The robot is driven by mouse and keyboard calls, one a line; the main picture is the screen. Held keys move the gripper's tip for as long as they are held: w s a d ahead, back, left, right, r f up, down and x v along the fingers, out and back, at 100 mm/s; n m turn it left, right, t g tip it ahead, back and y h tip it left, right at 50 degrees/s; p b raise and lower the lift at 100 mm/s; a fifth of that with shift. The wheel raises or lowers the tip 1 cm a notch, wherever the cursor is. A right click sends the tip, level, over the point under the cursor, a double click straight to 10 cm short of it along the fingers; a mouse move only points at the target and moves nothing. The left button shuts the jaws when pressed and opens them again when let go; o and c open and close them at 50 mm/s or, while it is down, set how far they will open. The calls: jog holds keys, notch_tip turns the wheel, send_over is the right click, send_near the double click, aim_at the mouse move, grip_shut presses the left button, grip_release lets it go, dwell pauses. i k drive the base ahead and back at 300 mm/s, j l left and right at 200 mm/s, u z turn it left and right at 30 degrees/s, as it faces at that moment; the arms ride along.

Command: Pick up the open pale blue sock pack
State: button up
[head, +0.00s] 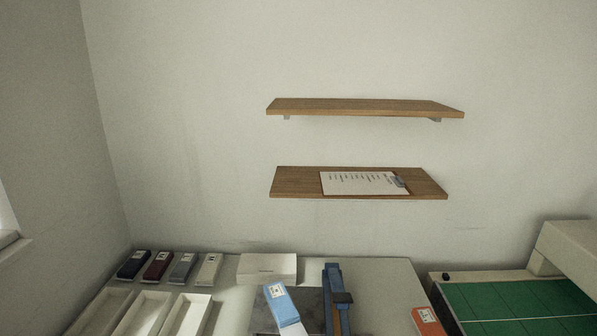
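The pale blue sock pack (283,307) lies on a dark grey slab (312,301) on the table, at the bottom middle of the head view. It has a white label near its far end. A white piece shows at its near end, cut off by the frame's bottom edge. I cannot tell from here whether the pack is open. My gripper is not in view, and nothing is seen touching the pack.
A blue upright tool (335,290) stands right of the pack. A white box (268,268) is behind it. Several packs (183,268) and pale trays (142,315) are left. An orange pack (428,320) and green mat (520,303) are right. Shelves (365,107) hang above.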

aim_at(289, 318)
jog(key=i+j, duration=0.15)
jog(key=j, duration=0.25)
jog(key=i+j, duration=0.1)
jog(key=j, duration=0.25)
jog(key=i+j, duration=0.15)
jog(key=j, duration=0.25)
jog(key=i+j+z, duration=0.1)
jog(key=j, duration=0.25)
jog(key=i+j, duration=0.15)
jog(key=j, duration=0.25)
jog(key=i+j, duration=0.15)
jog(key=j, duration=0.25)
